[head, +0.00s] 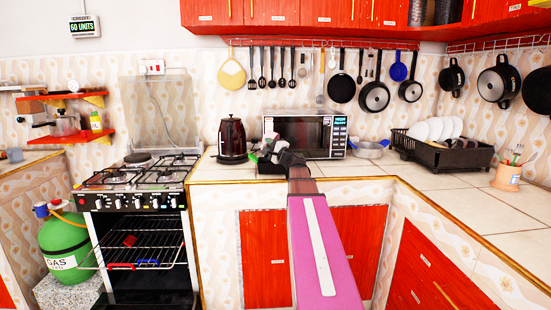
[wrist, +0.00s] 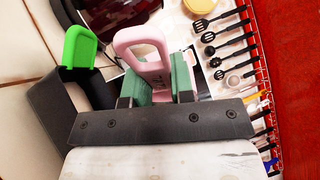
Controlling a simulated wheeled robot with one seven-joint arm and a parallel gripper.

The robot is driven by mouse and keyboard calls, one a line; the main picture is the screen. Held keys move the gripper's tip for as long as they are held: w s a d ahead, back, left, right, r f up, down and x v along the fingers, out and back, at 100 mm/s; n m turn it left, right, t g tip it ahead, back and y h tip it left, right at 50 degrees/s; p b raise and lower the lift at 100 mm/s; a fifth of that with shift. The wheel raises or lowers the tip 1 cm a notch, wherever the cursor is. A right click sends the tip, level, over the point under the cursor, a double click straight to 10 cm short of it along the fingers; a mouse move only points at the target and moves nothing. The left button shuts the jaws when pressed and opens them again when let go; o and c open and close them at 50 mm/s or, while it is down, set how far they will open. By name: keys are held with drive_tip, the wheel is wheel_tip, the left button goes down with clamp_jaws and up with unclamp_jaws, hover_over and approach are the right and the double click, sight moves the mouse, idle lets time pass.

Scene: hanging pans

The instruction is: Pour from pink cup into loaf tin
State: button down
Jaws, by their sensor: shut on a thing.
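My gripper (wrist: 160,82) is shut on the pink cup (wrist: 129,36); its green pads sit on both sides of the cup's pink loop. The wrist view is rolled well over, with the hanging utensils lying sideways. I cannot tell the cup's exact tilt or its contents. A dark grey tin with a green grip (wrist: 81,48), seemingly the loaf tin (wrist: 62,112), is close beside my gripper at the left of the wrist view. In the head view the dark tin (head: 268,168) sits on the counter below my gripper (head: 266,150), mostly hidden by it.
A dark kettle (head: 232,138) stands just left of my gripper, and a microwave (head: 300,134) behind it. A stove (head: 140,180) is at the left. A metal pan (head: 368,149) and a black dish rack (head: 440,152) stand right. The counter's right side is mostly clear.

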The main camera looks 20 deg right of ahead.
drive_tip(key=shift+s+d+f+m+t, duration=0.1)
drive_tip(key=shift+s+d+m+t, duration=0.1)
drive_tip(key=shift+m+t, duration=0.35)
idle(0.9)
drive_tip(key=shift+a+n, duration=0.1)
drive_tip(key=shift+n, duration=0.25)
